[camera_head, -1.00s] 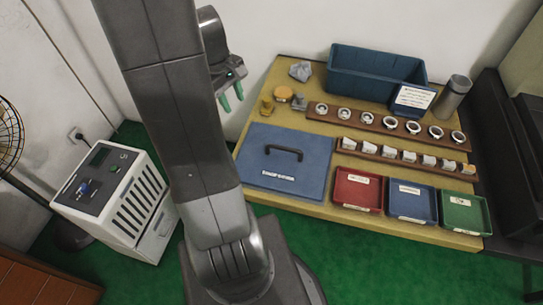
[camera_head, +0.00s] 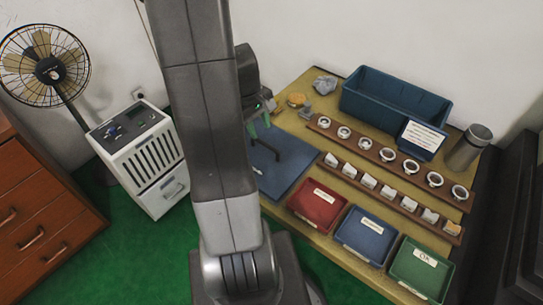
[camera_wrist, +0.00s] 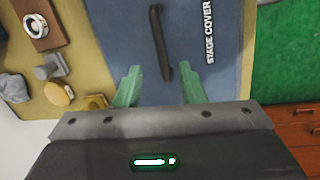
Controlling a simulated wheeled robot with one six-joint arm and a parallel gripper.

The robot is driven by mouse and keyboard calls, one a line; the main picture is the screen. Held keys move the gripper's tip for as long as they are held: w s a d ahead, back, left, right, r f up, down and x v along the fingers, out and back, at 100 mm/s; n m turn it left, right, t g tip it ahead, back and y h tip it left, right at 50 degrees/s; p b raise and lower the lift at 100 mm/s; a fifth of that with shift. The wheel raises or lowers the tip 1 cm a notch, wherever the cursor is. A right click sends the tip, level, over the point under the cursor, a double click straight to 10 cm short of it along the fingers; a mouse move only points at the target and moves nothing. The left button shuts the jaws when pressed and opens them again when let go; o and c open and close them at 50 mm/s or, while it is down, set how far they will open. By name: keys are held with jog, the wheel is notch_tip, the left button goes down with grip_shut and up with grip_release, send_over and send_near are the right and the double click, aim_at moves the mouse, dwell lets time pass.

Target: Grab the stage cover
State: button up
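The stage cover (camera_head: 283,181) is a flat blue panel with a dark bar handle (camera_wrist: 158,42), lying on the yellow table. In the head view my arm hides its left part. In the wrist view the panel (camera_wrist: 200,60) carries white "STAGE COVER" lettering, and the handle runs away from my gripper between the finger lines. My gripper (camera_wrist: 160,85) has its two green fingers spread apart, with nothing held between them. The near end of the handle shows between the fingertips; I cannot tell the height gap. In the head view my gripper (camera_head: 258,122) is over the panel's far side.
Red (camera_head: 318,204), blue (camera_head: 366,236) and green (camera_head: 420,270) trays stand along the table's front. Two wooden racks (camera_head: 388,157) hold rings and small blocks. A blue bin (camera_head: 393,103) and a grey cylinder (camera_head: 468,150) stand behind. A white cabinet (camera_head: 150,160) stands left.

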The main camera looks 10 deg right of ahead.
aim_at(264, 143)
jog(key=shift+s+d+f, duration=0.15)
jog(key=shift+d+f, duration=0.05)
jog(key=shift+f, duration=0.4)
jog(key=shift+s+d+f, duration=0.1)
jog(key=shift+d+f, duration=0.1)
jog(key=shift+f, duration=0.35)
jog(key=shift+s+d+f+b, duration=0.1)
jog(key=shift+d+f+b, duration=0.1)
jog(key=shift+f, duration=1.2)
jog(key=shift+d+f+b, duration=0.1)
jog(key=shift+f+b, duration=0.05)
jog(key=shift+f, duration=1.2)
grip_shut()
